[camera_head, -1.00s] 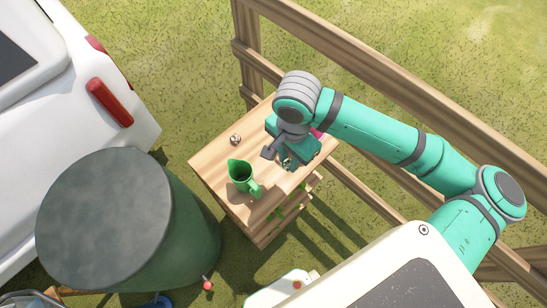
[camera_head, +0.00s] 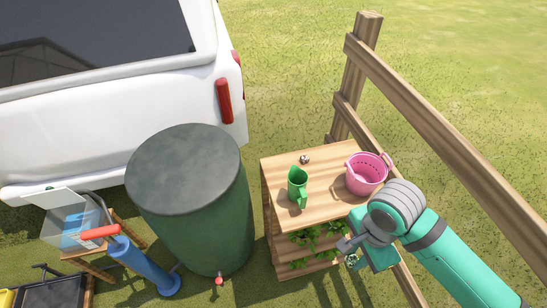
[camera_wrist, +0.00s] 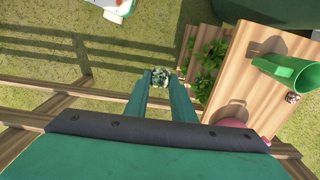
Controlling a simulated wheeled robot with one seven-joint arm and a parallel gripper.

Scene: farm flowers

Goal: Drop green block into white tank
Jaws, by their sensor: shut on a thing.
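My gripper (camera_head: 353,257) is shut on a small, mottled green block (camera_wrist: 160,77), which shows between the fingertips in the wrist view. In the head view the gripper is off the front right corner of the wooden shelf table, and the block is small there.
A large green barrel (camera_head: 190,220) stands between the table (camera_head: 325,200) and the tank. A blue pump (camera_head: 145,266) with a red handle, a fence (camera_head: 430,90) and a white vehicle (camera_head: 120,130) surround the area.

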